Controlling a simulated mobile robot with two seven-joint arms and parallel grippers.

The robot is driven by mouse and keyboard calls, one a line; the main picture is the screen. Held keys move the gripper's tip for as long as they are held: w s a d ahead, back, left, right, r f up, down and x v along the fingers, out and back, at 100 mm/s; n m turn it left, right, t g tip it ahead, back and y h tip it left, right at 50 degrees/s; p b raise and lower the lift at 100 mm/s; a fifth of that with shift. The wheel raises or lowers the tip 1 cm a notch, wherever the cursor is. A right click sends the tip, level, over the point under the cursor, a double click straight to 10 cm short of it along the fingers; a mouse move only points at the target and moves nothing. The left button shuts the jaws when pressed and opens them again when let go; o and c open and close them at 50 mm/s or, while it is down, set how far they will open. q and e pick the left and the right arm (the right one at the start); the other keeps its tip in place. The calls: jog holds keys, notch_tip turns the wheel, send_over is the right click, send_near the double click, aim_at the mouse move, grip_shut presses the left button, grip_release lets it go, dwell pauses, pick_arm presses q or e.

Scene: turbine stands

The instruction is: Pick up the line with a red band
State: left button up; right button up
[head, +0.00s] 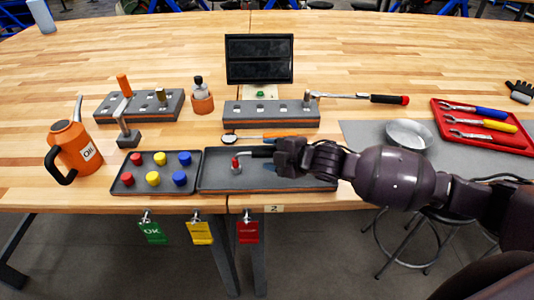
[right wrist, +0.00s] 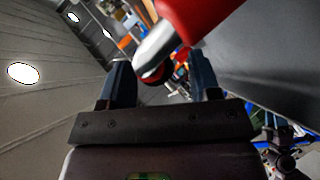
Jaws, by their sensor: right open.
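In the head view, a small silver fitting with a red band (head: 236,165) stands near the left end of the long dark tray (head: 215,182). A dark piece reaches from near its top toward my right gripper (head: 281,157); I cannot tell if it is part of the line or of my gripper. My right gripper is low over the tray, to the right of the fitting. In the right wrist view, its two fingers (right wrist: 166,88) are apart. A silver piece (right wrist: 157,48) with a red part (right wrist: 190,14) shows beyond and between them. My left gripper is out of view.
A tray of red, yellow and blue caps (head: 155,191) adjoins on the left. Behind are a grey block (head: 271,118), a screwdriver (head: 275,135) and a torque wrench (head: 365,98). An oil can (head: 72,152) stands at left. A metal bowl (head: 408,134) and red tool tray (head: 480,143) are right.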

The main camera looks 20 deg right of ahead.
aim_at(267, 150)
jog(key=shift+x, duration=0.8)
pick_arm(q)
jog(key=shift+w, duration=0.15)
pick_arm(e)
jog(key=shift+f, duration=0.1)
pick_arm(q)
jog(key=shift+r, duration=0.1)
pick_arm(e)
grip_shut()
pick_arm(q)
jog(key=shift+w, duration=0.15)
pick_arm(e)
jog(key=shift+r, duration=0.5)
pick_arm(q)
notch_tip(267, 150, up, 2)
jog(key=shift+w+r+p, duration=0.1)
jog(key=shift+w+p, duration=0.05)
jog(key=shift+p, duration=0.65)
pick_arm(e)
notch_tip(267, 150, up, 19)
